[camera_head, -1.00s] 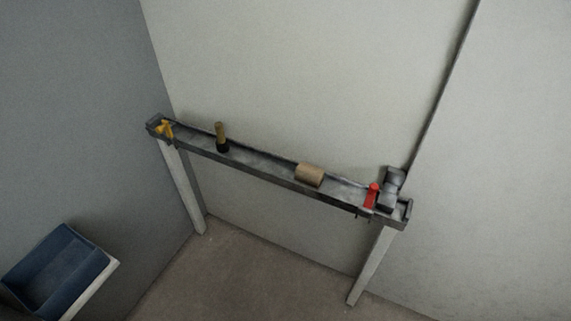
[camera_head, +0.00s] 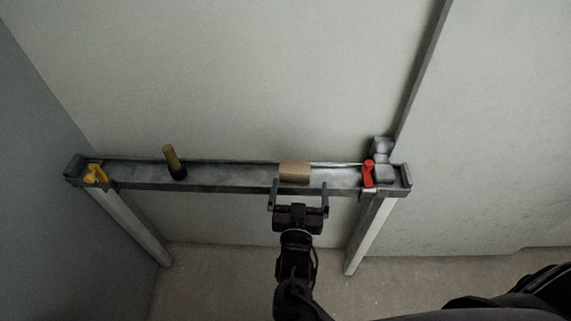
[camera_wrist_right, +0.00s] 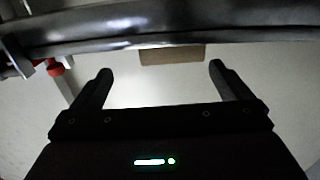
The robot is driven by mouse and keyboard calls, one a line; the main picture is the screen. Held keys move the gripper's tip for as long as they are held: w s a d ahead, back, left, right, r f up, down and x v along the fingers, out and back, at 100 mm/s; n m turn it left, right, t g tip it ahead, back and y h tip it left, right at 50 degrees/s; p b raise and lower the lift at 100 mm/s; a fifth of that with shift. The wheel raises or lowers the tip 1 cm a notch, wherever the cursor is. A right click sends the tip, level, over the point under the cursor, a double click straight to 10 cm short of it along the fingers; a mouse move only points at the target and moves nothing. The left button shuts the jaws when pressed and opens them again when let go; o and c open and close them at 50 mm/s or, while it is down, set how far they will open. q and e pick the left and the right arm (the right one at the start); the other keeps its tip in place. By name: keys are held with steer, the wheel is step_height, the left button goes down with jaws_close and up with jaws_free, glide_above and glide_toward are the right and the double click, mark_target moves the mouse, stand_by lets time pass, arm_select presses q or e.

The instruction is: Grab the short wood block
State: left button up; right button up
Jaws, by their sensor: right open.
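The short wood block (camera_head: 295,171) is light brown and lies in the narrow grey metal tray shelf (camera_head: 225,173), right of its middle. In the right wrist view the block (camera_wrist_right: 172,55) shows beyond the fingertips, between them, partly hidden by the shelf's edge. My right gripper (camera_head: 299,186) is open and empty, just in front of the shelf's front edge, with its fingers pointing at the block and apart from it. It also shows in the right wrist view (camera_wrist_right: 155,70). My left gripper is not in view.
A red clamp-like tool (camera_head: 368,173) and a grey metal part (camera_head: 383,160) sit at the shelf's right end. A wood-handled tool with a dark end (camera_head: 174,162) and a yellow item (camera_head: 96,174) are to the left. A wall stands close behind.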

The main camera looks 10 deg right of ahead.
mark_target(296, 175)
steer(key=w, duration=0.3)
steer(key=shift+w+a+f, duration=0.1)
steer(key=shift+w+a, duration=0.05)
steer(key=shift+w, duration=0.25)
steer(key=shift+w+d+r, duration=0.2)
steer(key=shift+d, duration=0.05)
steer(key=x, duration=0.2)
steer(key=p+x, duration=0.1)
steer(key=x, duration=0.1)
steer(key=shift+w+a, duration=0.1)
steer(key=shift+w, duration=0.35)
steer(key=shift+r, duration=0.1)
steer(key=c, duration=1.1)
